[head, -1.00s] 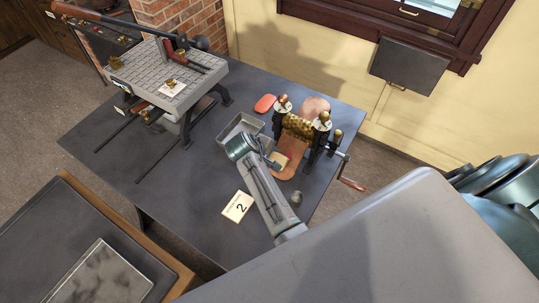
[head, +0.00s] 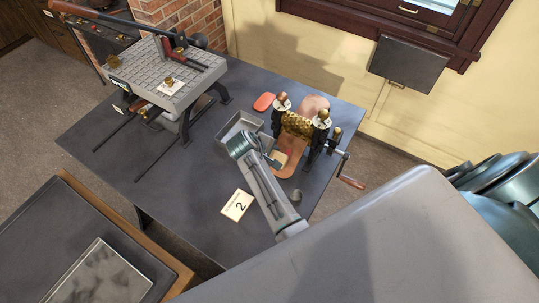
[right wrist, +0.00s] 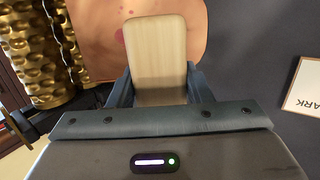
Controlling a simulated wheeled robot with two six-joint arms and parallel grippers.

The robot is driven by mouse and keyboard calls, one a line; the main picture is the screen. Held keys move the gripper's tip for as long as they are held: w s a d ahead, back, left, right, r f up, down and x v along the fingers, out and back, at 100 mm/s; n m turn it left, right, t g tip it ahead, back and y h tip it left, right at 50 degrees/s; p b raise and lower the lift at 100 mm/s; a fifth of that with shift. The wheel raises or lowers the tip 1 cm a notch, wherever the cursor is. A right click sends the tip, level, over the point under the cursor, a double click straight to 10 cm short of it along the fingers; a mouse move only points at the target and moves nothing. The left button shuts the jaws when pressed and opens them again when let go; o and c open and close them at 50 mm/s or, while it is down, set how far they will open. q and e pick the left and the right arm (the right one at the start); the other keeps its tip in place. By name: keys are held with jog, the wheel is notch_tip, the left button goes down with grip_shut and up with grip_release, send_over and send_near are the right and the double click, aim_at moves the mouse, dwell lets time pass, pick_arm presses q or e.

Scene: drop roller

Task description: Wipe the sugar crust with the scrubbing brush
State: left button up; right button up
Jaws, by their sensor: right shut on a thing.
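My right gripper (head: 273,160) is shut on the scrubbing brush (head: 281,159), whose pale wooden back (right wrist: 157,52) faces the camera in the right wrist view. The brush is over the near part of a tan board (head: 285,171) in front of the brass roller. Its bristles are hidden under the wood. A small pinkish-red patch, perhaps the sugar crust (right wrist: 120,37), shows at the brush's left edge in the right wrist view, partly covered by it. Whether the bristles touch the board cannot be seen. My left gripper is not in view.
The embossed brass roller (head: 297,124) stands close beyond the brush, with a crank handle (head: 351,182) at right. A grey tray (head: 240,127) is to the left. A grey stand (head: 170,75) fills the table's far left.

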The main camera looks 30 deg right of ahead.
jog(key=shift+s+d, duration=0.5)
jog(key=shift+s, duration=0.35)
jog(key=shift+s+d, duration=0.45)
jog(key=shift+s, duration=0.4)
jog(key=shift+s+d, duration=0.5)
jog(key=shift+s, duration=0.3)
jog(key=shift+s+d, duration=0.5)
jog(key=shift+s, duration=0.3)
jog(key=shift+w+d+r, duration=0.45)
jog(key=shift+w+d, duration=0.05)
jog(key=shift+d, duration=0.15)
jog(key=shift+w+a, duration=0.65)
jog(key=shift+w, duration=0.4)
jog(key=shift+w+a, duration=0.6)
jog(key=shift+w, duration=0.5)
jog(key=shift+w+a, duration=0.65)
jog(key=shift+w, duration=0.4)
jog(key=shift+w+d+r, duration=0.45)
jog(key=shift+d+r, duration=0.05)
jog(key=shift+d, duration=0.2)
jog(key=shift+s+d+r, duration=0.1)
jog(key=shift+s+d, duration=0.35)
jog(key=shift+s, duration=0.3)
jog(key=shift+s+d, duration=0.45)
jog(key=shift+s, duration=0.3)
jog(key=shift+s+d, duration=0.55)
jog(key=shift+s, duration=0.35)
jog(key=shift+s+d, duration=0.5)
jog(key=shift+s, duration=0.4)
